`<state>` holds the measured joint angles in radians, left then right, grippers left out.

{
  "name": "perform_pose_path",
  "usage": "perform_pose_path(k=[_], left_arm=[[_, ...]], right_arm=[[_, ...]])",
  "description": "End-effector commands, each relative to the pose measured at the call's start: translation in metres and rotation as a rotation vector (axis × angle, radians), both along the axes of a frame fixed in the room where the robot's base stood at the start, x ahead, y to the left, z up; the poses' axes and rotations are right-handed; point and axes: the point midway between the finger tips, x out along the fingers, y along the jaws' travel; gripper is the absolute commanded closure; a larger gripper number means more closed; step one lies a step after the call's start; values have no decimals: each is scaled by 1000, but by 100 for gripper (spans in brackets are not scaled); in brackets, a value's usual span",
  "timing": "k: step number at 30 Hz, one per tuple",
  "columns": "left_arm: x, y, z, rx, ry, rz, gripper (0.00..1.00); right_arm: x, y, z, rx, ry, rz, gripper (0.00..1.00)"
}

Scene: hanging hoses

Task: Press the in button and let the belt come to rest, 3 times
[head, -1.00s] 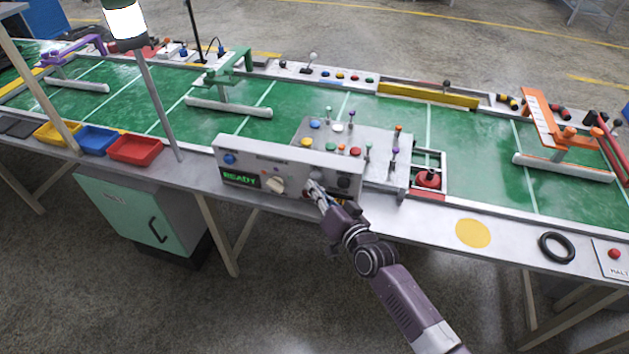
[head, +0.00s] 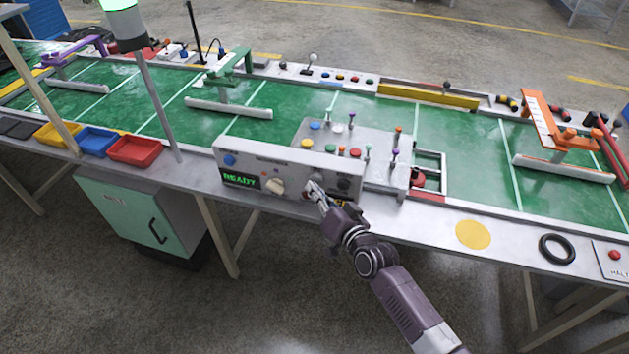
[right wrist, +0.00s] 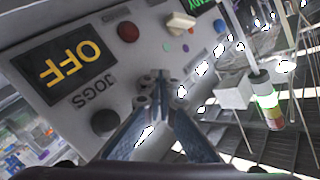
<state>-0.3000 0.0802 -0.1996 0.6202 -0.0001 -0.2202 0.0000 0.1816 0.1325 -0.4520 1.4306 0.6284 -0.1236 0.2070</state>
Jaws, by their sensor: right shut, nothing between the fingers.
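The grey control box (head: 290,165) stands at the front edge of the green belt (head: 465,145). Its left display (head: 239,180) reads READY in green, beside a cream selector knob (head: 275,186). My right gripper (head: 313,188) is shut and empty, its fingertips at the box front. I cannot identify the in button or tell contact. My left gripper is out of view.
A lamp post (head: 122,25) glows green at the left. Yellow, blue and red bins (head: 135,150) line the front edge. A yellow disc (head: 473,234) and black ring (head: 556,249) lie right of my arm.

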Motion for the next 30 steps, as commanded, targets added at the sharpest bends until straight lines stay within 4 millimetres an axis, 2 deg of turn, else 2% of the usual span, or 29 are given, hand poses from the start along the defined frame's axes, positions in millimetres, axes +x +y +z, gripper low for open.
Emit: perform_pose_path(k=[6,17,30], left_arm=[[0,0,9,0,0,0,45],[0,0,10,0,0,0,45],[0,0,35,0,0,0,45]], right_arm=[[-11,4,2,1,0,0,100],[-14,5,1,0,2,1,100],[-53,17,2,1,2,1,100]])
